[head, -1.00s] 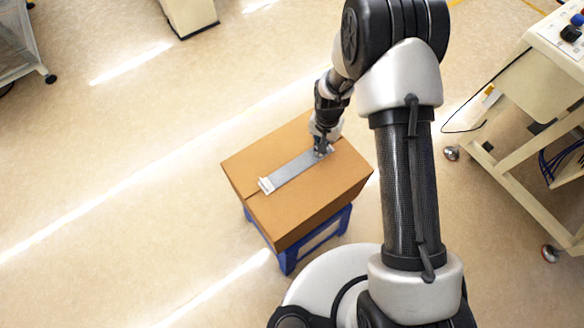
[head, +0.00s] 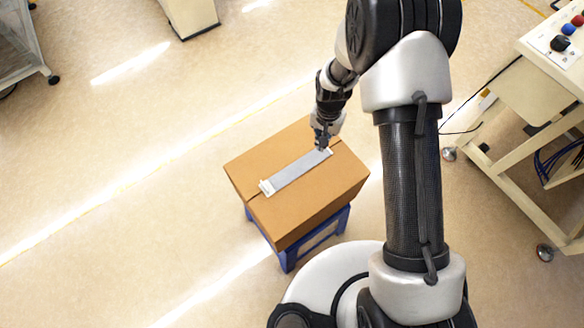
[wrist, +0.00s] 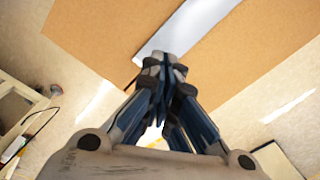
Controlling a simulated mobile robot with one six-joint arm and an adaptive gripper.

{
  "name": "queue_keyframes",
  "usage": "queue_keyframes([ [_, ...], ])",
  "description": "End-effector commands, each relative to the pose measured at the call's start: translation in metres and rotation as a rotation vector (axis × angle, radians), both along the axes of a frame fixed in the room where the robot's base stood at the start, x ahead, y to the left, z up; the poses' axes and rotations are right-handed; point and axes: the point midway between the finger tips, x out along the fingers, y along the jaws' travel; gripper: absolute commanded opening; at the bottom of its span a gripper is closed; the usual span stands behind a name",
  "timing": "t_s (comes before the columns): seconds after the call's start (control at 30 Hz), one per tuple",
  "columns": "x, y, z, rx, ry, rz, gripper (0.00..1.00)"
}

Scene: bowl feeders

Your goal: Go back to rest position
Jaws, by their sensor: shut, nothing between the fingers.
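My gripper (head: 322,146) is just above the far right end of the tape strip on the cardboard box; in the wrist view my gripper (wrist: 166,62) has its fingertips together, with nothing between them. The closed brown cardboard box (head: 262,162) has a grey-silver tape strip (head: 296,172) along its top seam. The tape also shows in the wrist view (wrist: 190,28), beyond the fingertips, on the brown box top (wrist: 100,35). Whether the fingertips touch the tape is hard to tell.
The box rests on a blue stool (head: 288,258). A cream control cart (head: 530,90) with knobs and wheels stands at the right. A rack (head: 20,45) and a cream pedestal (head: 190,15) stand at the upper left. The floor left of the box is clear.

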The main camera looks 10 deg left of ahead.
Motion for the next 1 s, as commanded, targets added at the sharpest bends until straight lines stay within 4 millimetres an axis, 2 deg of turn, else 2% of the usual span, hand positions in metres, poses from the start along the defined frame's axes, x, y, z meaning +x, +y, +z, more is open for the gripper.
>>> queue_keyframes([
  [0.03, 0.0, 0.0, 0.008, 0.0, 0.0, 0.0, 0.0],
  [0.13, 0.0, 0.0, 0.014, 0.0, 0.0, 0.0, 0.0],
  [0.67, 0.0, 0.0, 0.014, 0.0, 0.0, 0.0, 0.0],
  [0.77, 0.002, -0.001, 0.021, 0.002, -0.006, 0.001, 0.0],
  [0.87, 0.006, -0.007, 0.048, 0.009, -0.024, 0.006, 0.0],
  [0.97, 0.008, -0.02, 0.095, 0.018, -0.056, 0.017, 0.0],
  [1.0, 0.007, -0.027, 0.116, 0.021, -0.072, 0.022, 0.0],
])
